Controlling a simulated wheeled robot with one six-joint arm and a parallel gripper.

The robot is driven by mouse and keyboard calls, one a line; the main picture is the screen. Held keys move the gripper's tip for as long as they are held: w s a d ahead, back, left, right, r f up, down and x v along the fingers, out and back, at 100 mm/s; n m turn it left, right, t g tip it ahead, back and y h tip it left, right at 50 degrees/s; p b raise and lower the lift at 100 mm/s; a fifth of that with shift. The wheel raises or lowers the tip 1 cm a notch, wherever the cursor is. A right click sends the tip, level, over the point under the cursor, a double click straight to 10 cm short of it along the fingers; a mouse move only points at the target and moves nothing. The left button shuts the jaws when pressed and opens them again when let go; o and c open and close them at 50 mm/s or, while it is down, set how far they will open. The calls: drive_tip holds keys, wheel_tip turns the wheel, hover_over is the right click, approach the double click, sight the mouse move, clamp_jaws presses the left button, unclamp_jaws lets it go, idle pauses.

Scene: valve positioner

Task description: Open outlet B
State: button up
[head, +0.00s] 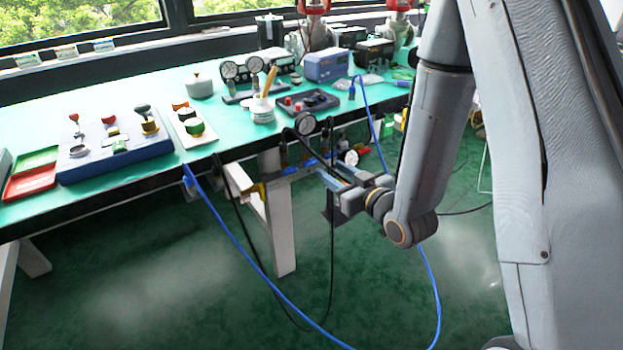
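My gripper (333,184) is at the front edge of the bench, beside a small grey-blue fitting block (291,174) mounted below the edge. The gripper is seen from behind and the side, and its fingertips overlap the block and hoses, so I cannot tell whether it is open, shut or touching anything. A round gauge (305,123) stands above the block, and a second gauge (351,158) is right of it, behind the gripper. A small yellow part (254,190) is at the block's left end. No outlet label is readable, so I cannot tell which outlet is B.
A blue hose (241,252) and a black hose (256,266) hang from the bench edge and loop below the gripper. The green bench top (225,122) carries a blue-grey valve panel (85,163), twin gauges (240,70) and a black tray (308,101). A white leg (279,225) stands underneath.

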sight(312, 164)
drive_tip(key=shift+t+y, duration=0.7)
drive_tip(key=shift+y, duration=0.2)
drive_tip(key=w+a+b, duration=0.1)
drive_tip(key=w+a, duration=0.2)
drive_tip(key=w+a+f+b, duration=0.1)
drive_tip(key=w+a, duration=0.2)
drive_tip(key=shift+f, duration=0.1)
